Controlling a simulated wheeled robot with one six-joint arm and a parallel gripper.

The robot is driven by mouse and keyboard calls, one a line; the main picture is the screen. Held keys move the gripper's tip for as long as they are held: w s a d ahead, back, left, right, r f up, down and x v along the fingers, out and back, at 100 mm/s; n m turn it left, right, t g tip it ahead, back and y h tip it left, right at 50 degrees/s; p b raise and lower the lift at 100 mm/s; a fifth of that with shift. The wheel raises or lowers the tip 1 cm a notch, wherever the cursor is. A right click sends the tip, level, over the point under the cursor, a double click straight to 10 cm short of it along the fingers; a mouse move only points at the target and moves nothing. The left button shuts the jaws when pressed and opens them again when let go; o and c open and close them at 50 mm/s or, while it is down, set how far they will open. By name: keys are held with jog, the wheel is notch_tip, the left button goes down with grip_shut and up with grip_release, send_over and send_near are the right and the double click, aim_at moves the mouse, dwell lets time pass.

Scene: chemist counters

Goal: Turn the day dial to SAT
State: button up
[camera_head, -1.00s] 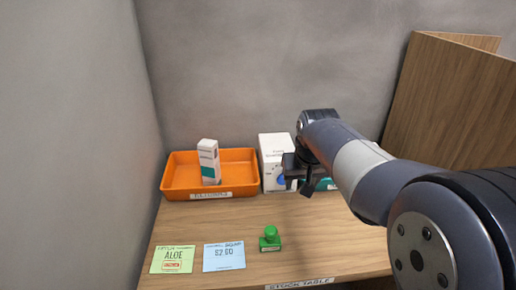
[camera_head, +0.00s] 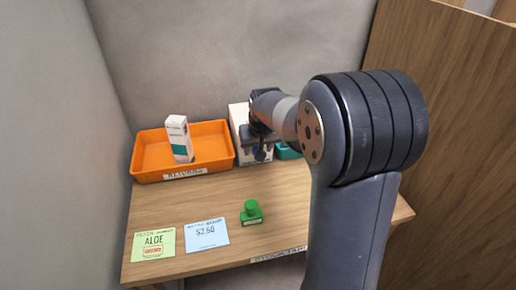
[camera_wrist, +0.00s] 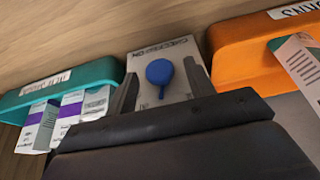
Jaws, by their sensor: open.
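No day markings can be read in these views. A pale box (camera_wrist: 150,55) with an unreadable label stands between the trays and carries a round blue knob (camera_wrist: 159,72) with a short stem. In the head view, the white box (camera_head: 236,117) is partly hidden behind my gripper (camera_head: 260,148). In the wrist view, my gripper (camera_wrist: 160,88) is open, with one finger on either side of the blue knob. I cannot tell whether the fingers touch it.
An orange tray (camera_head: 150,152) labelled RETURNS holds an upright white carton (camera_head: 179,138). A teal tray (camera_wrist: 95,74) holds several white and purple boxes (camera_wrist: 70,108). A wood panel (camera_head: 455,130) rises at right.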

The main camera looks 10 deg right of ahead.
jog(key=shift+w+f, duration=0.1)
jog(key=shift+f, duration=0.15)
jog(key=c, duration=0.9)
jog(key=shift+c, duration=0.2)
